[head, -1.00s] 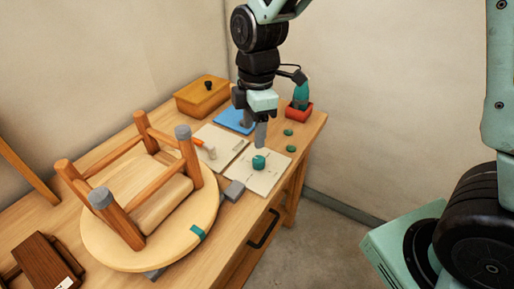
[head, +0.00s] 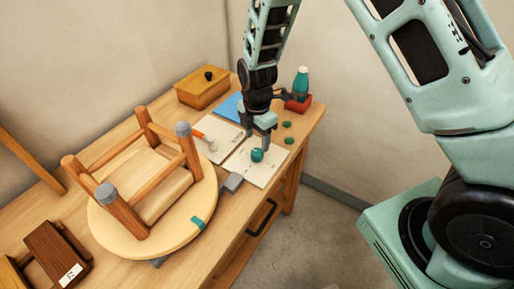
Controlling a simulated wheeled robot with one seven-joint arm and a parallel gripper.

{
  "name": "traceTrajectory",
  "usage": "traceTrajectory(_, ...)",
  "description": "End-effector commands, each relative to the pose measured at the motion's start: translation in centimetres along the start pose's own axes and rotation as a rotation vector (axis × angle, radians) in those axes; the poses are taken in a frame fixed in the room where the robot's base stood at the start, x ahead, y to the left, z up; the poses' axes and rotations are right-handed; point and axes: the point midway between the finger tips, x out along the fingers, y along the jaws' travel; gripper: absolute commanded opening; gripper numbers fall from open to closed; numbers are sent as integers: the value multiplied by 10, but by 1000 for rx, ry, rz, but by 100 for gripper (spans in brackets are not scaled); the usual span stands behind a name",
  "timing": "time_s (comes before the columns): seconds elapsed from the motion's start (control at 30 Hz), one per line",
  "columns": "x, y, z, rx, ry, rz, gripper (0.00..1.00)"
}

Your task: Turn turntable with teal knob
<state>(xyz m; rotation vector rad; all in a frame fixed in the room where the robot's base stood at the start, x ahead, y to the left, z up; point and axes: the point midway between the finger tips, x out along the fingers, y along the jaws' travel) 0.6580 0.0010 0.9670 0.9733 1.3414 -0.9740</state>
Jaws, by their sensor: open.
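The turntable (head: 178,236) is a round pale wooden disc with a teal mark (head: 197,222) on its front right edge. An upside-down wooden stool (head: 128,215) rests on it, with grey caps on two of its legs. A small round teal knob (head: 257,155) sits on a cream sheet to the right of the turntable. My gripper (head: 258,143) points down, open, with its fingertips right at the knob, one to each side or just behind it. I cannot tell whether they touch it.
A grey block (head: 232,183) lies between turntable and sheet. Two small green discs (head: 288,132), a red box (head: 298,105) with a teal bottle (head: 301,82), and a wooden box (head: 203,90) stand farther back. A dark wooden piece (head: 57,255) lies front left.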

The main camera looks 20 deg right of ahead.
Motion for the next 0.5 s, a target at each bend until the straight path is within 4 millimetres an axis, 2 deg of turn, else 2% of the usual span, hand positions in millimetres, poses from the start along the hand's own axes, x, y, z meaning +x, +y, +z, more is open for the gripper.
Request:
traceTrajectory(0.2, 37, -1, 0, 2, 0, -4, 56)
traceTrajectory(0.5, 61, 0, 0, 2, 1, 0, 56)
